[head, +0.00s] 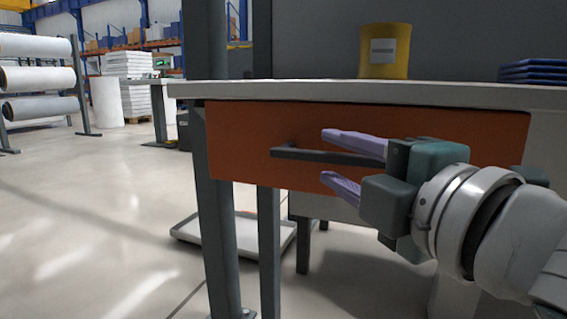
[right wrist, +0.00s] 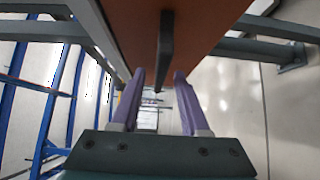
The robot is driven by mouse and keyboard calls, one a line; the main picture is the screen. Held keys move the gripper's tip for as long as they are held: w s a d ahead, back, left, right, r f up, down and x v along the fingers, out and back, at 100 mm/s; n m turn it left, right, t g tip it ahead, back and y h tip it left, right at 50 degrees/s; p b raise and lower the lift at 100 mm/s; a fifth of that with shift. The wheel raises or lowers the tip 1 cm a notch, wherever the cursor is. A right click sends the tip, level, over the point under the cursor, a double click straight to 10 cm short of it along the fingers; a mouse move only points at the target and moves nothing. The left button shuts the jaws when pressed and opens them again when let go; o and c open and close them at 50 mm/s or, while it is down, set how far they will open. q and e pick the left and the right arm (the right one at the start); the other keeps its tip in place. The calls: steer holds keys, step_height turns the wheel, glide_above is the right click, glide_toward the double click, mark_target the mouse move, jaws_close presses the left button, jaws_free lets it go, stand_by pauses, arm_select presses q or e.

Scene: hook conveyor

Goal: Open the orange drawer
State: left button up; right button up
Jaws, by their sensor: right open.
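The orange drawer (head: 238,135) sits under the workbench top in the head view, and no gap shows around its front. Its dark bar handle (head: 300,154) runs level across the front. My right gripper (head: 324,156) comes in from the right, open, with one purple finger above the bar and one below it in the picture. In the right wrist view the handle (right wrist: 165,50) lines up between the two fingertips (right wrist: 160,72) with space on both sides. It touches neither finger that I can see. The orange front (right wrist: 205,25) fills the top middle there. My left gripper is not in view.
The workbench top (head: 300,92) holds a yellow canister (head: 385,52) and a stack of blue trays (head: 535,72). Grey bench legs (head: 222,220) stand in front at left. A low grey platform (head: 245,232) lies on the floor below. Open floor lies to the left.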

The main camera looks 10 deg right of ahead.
jaws_close()
stand_by(0.4)
stand_by(1.1)
